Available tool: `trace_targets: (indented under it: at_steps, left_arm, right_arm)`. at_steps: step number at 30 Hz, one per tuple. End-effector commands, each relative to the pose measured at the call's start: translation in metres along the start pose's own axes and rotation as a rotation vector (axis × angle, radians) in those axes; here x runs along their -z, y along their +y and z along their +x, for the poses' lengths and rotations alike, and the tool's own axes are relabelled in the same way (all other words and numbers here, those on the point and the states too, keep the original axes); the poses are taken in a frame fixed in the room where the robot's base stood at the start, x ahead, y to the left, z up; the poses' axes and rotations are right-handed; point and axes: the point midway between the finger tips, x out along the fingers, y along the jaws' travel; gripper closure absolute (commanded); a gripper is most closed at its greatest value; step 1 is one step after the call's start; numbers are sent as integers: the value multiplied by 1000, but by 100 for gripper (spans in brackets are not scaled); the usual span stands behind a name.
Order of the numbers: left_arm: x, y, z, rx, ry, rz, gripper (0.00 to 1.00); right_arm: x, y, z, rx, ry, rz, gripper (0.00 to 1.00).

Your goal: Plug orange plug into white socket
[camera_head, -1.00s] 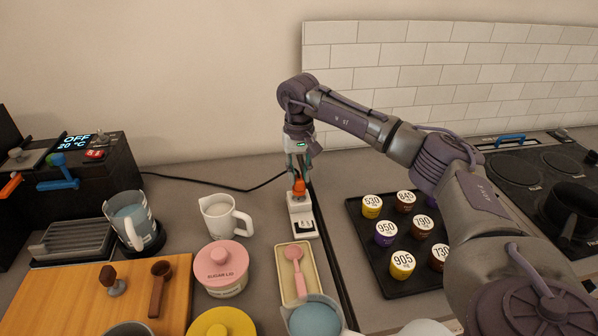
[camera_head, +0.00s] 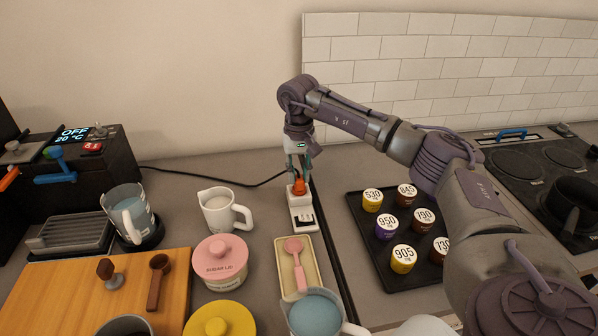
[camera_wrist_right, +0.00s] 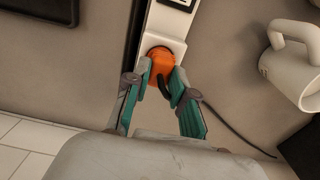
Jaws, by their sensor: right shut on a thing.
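The orange plug (camera_head: 299,186) is at the far end of the white socket strip (camera_head: 303,219) on the counter. In the right wrist view the plug (camera_wrist_right: 160,63) sits over the end of the white socket (camera_wrist_right: 167,22). My right gripper (camera_head: 299,175) points down from above and is shut on the plug. Its teal fingers (camera_wrist_right: 161,76) stand on both sides of the plug. The fingers and the plug's own body hide the contact with the socket, so I cannot tell how deep it sits. My left gripper is not in view.
A black cable (camera_head: 215,184) runs along the counter to the plug. A white pitcher (camera_head: 222,211) stands left of the socket strip. A tray (camera_head: 296,262) with a pink spoon lies in front. A black tray (camera_head: 374,257) of labelled capsules is to the right.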

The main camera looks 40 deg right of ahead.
Motion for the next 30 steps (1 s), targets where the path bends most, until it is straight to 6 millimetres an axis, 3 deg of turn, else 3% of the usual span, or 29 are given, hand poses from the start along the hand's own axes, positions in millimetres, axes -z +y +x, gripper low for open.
trace_targets:
  at_steps: [11,12,17,30]
  left_arm:
    - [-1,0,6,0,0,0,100]
    - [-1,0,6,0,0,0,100]
    - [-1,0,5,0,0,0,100]
    - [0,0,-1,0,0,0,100]
  right_arm:
    - [0,0,10,0,0,0,100]
    - [0,0,10,0,0,0,74]
    - [0,0,9,0,0,0,48]
    - [0,0,1,0,1,0,47]
